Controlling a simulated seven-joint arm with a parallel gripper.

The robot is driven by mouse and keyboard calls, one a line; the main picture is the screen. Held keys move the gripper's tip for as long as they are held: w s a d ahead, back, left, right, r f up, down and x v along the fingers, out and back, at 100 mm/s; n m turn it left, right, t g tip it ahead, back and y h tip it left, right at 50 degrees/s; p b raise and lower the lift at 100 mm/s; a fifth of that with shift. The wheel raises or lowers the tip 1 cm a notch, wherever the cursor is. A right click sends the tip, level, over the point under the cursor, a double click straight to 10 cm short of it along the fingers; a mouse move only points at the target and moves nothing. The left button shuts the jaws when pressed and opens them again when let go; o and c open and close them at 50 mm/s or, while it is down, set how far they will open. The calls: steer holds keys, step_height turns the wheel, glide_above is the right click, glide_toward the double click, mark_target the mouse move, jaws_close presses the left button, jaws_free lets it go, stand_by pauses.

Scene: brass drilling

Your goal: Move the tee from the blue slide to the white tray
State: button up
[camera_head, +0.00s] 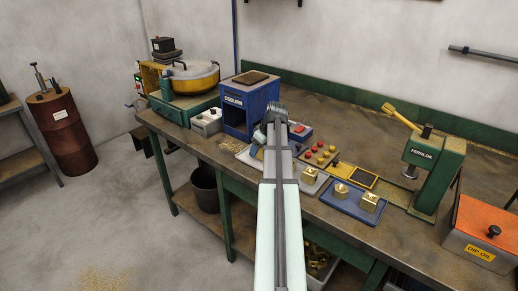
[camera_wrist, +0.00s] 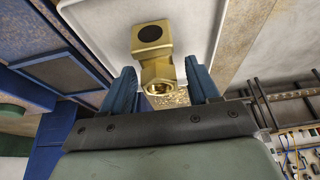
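In the head view my arm and gripper (camera_head: 276,118) hide part of the pale tray (camera_head: 246,156), and the tee between the fingers cannot be made out there. Another brass fitting (camera_head: 309,176) shows just right of my arm. I cannot tell which blue part is the slide.
A blue DEBURR box (camera_head: 236,103) stands left of my gripper. A blue tray (camera_head: 345,203) with two brass fittings lies to the right.

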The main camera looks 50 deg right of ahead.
steer(key=shift+o, duration=0.3)
steer(key=shift+r, duration=0.1)
steer(key=v, duration=1.2)
